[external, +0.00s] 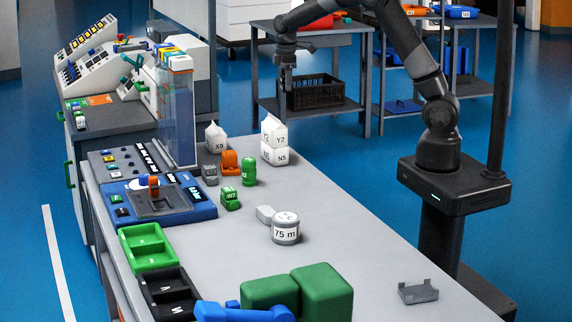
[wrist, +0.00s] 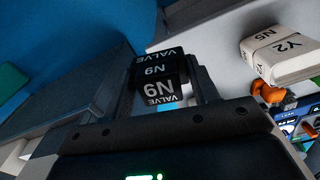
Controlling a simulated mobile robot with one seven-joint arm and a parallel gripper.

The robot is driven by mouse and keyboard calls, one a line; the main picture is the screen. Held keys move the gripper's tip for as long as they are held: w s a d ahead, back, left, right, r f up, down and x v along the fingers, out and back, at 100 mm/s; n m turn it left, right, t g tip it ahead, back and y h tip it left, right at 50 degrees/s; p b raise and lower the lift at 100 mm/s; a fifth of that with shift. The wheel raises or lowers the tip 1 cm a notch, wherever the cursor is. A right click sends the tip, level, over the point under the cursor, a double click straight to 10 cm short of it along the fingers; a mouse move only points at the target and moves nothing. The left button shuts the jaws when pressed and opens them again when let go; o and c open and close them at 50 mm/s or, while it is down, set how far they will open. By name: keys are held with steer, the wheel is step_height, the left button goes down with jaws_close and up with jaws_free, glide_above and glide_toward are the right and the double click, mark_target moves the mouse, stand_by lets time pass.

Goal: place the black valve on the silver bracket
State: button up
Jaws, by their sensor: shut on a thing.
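The black valve (wrist: 158,90), with white lettering, is between the fingers of my gripper (wrist: 166,76) in the wrist view. My gripper is shut on it. In the external view my gripper (external: 287,84) hangs high beyond the far end of the grey table, and the valve is too dark and small there to make out clearly. The silver bracket (external: 418,292), a small grey piece with raised ends, lies on the table's near right corner, far from my gripper. It does not show in the wrist view.
A round weight marked 75 m (external: 285,232) stands mid-table. Green blocks (external: 322,292) are at the front. The table around the bracket is clear.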

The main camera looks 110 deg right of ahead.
step_height(320, 180, up, 4)
steer(key=shift+f, duration=0.25)
steer(key=w+a+n, duration=0.5)
steer(key=w+a, duration=1.3)
steer(key=w, duration=0.3)
steer(key=w+a+n, duration=0.3)
steer(key=w+a, duration=0.2)
steer(key=a, duration=0.8)
steer(key=w+a+n, duration=0.2)
steer(key=w+a, duration=0.4)
steer(key=a, duration=0.7)
steer(key=a+n, duration=0.4)
steer(key=a, duration=1.4)
steer(key=n, duration=0.6)
glide_above(429, 288)
steer(key=shift+f, duration=8.25)
